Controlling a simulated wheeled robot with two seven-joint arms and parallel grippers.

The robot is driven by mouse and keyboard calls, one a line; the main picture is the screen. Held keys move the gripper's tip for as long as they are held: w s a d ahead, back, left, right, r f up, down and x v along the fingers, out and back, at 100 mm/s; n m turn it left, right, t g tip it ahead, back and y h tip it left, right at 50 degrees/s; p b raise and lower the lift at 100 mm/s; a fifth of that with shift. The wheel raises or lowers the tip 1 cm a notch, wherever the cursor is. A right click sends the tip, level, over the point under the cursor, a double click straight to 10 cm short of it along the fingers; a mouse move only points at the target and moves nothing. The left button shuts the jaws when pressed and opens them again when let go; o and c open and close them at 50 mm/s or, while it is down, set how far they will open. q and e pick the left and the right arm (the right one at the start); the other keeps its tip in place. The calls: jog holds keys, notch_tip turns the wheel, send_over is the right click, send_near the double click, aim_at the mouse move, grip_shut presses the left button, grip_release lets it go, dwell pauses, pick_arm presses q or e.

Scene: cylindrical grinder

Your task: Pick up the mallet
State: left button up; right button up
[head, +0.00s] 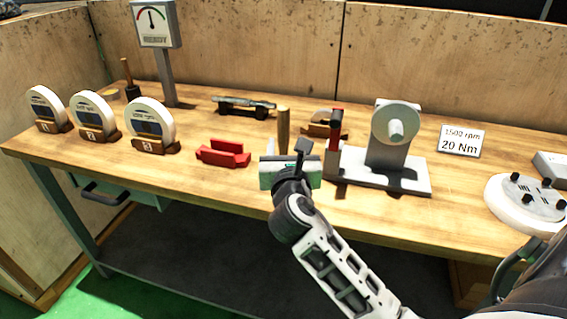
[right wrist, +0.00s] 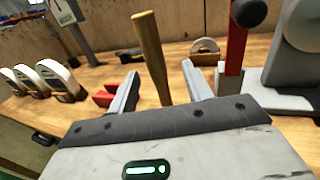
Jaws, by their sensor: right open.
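The mallet's upright wooden handle (head: 283,128) rises from the table just beyond my right gripper (head: 286,150) in the head view. Its lower end, and any mallet head there, is hidden behind the gripper. In the right wrist view the handle (right wrist: 151,55) stands between the two spread fingers of my right gripper (right wrist: 160,92), leaning a little, with a gap on each side. The right gripper is open and holds nothing. My left gripper is not in view.
A red block (head: 223,153) lies left of the gripper. A grey machine with a round wheel (head: 395,125) and a red lever (head: 335,125) stands close on the right. Several round white-faced wheels on wooden stands (head: 95,115) are farther left. The table's front left (head: 190,185) is clear.

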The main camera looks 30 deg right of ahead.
aim_at(284, 138)
jog(key=shift+w+a+x, duration=0.1)
jog(key=shift+a+x, duration=0.05)
jog(key=shift+x, duration=1.2)
jog(key=shift+w+a+x, duration=0.1)
jog(key=shift+a+x, duration=0.1)
jog(key=shift+x, duration=1.15)
jog(key=shift+f, duration=0.1)
grip_shut()
